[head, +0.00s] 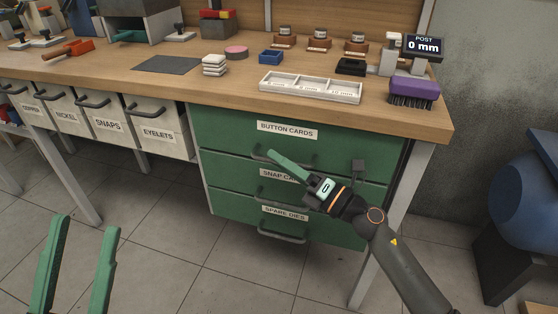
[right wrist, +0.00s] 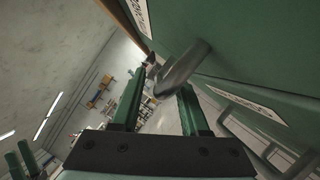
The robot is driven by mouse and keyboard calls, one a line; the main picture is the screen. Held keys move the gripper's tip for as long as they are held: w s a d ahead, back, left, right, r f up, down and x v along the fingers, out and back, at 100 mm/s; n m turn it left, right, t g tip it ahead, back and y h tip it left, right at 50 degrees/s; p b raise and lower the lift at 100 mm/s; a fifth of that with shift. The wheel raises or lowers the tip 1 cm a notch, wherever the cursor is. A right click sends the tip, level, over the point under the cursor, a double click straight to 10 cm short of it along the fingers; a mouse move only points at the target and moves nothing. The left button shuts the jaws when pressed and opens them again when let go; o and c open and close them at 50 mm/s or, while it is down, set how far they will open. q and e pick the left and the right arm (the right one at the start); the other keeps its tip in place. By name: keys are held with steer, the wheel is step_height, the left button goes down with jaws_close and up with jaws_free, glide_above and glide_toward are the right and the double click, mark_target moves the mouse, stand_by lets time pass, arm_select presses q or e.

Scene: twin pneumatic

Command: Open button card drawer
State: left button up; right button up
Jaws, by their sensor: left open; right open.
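The button card drawer (head: 225,128) is the top green drawer under the bench, with a "BUTTON CARDS" label (head: 287,130). Its front looks flush with the cabinet, so it appears shut. Its grey bar handle (right wrist: 183,68) is partly hidden by my right gripper in the head view. My right gripper (head: 275,156) is open at this handle. In the right wrist view the bar lies between or just beyond the fingertips; contact is not clear. My left gripper (head: 88,224) is open and empty, low at the left, away from the cabinet.
Below are the "SNAP CARDS" drawer (head: 235,172) and the "SPARE DIES" drawer (head: 230,203), with handles. Labelled white bins (head: 158,130) hang at left. The wooden bench top (head: 215,95) carries a white tray (head: 310,88) and a purple brush (head: 414,91). The floor in front is clear.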

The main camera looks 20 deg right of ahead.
steer(key=shift+w+a+r, duration=0.1)
steer(key=shift+w+a, duration=0.1)
steer(key=shift+w, duration=0.05)
steer(key=shift+c, duration=0.3)
jaws_close()
stand_by(1.0)
